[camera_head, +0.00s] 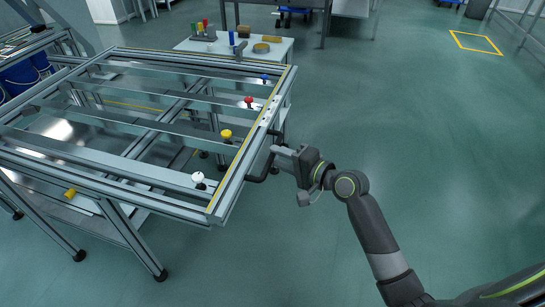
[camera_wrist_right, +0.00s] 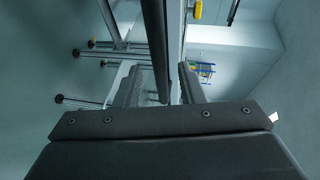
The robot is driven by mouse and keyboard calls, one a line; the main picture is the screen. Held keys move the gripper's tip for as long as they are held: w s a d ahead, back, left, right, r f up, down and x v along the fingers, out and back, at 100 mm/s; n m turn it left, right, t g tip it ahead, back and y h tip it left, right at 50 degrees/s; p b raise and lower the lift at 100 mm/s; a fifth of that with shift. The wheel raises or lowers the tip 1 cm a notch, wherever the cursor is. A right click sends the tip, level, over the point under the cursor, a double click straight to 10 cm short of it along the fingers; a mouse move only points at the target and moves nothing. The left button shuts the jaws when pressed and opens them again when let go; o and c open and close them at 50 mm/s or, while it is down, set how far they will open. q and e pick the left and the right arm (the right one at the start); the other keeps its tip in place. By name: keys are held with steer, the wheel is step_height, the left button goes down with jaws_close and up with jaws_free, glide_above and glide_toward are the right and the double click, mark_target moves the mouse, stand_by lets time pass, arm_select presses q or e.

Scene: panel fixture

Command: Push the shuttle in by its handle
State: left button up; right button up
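A dark bent handle (camera_head: 262,173) sticks out from the right side of the metal panel frame (camera_head: 222,195). My right gripper (camera_head: 277,152) is beside that edge, with its fingertips close to the handle. In the right wrist view the two fingers (camera_wrist_right: 160,88) stand apart, and a dark bar (camera_wrist_right: 156,45), seemingly the handle, runs between them. A gap shows on the bar's right side; contact on the left cannot be told. The shuttle itself cannot be clearly picked out from the frame's rails. My left gripper is not in view.
White (camera_head: 198,177), yellow (camera_head: 226,134), red (camera_head: 249,100) and blue (camera_head: 264,77) knobs line the frame's right side. A small white table (camera_head: 215,48) with tools stands behind. The floor to the right is clear.

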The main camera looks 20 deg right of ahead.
mark_target(273, 155)
steer(key=shift+x, duration=1.6)
jaws_close()
